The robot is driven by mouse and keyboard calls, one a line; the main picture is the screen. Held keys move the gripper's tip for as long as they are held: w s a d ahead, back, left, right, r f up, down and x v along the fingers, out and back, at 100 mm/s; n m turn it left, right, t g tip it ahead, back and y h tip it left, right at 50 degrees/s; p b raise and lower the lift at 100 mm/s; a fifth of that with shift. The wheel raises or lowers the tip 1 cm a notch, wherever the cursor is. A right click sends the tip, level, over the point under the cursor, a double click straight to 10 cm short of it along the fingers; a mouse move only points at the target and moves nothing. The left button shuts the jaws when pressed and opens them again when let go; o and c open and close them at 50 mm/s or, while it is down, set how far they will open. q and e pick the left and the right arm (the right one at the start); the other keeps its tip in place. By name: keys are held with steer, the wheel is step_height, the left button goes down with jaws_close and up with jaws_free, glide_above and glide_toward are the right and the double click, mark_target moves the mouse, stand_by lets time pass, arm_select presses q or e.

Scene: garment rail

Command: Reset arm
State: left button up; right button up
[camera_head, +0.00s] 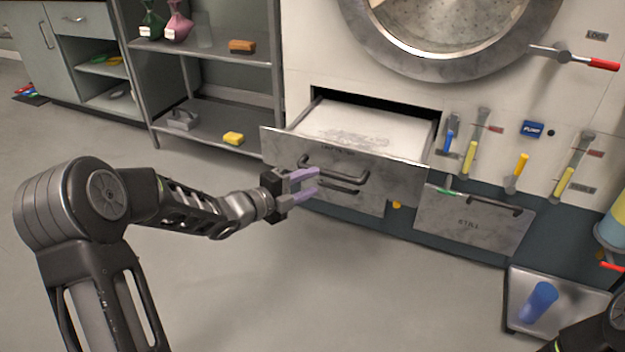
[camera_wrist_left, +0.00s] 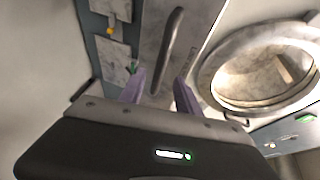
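My left gripper (camera_head: 304,186) has purple fingers and reaches in from the left in the head view. Its fingers stand apart with nothing between them, near the dark bar handle (camera_head: 335,175) of a grey metal drawer (camera_head: 395,178). The drawer is pulled out and a pale, speckled surface shows inside it. In the left wrist view the gripper (camera_wrist_left: 159,88) is open, and the handle (camera_wrist_left: 172,50) shows beyond the fingertips. I cannot tell whether the fingers touch it. A dark part of my right arm shows at the lower right corner; its gripper is out of frame.
A large round metal door (camera_head: 450,60) is above the drawer. A closed lower drawer (camera_head: 475,222) and several yellow-handled levers (camera_head: 470,155) are to the right. A tray (camera_head: 515,300) with a blue cylinder (camera_head: 540,300) stands low right. A metal shelf (camera_head: 215,125) stands behind.

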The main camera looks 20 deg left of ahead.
stand_by(0.3)
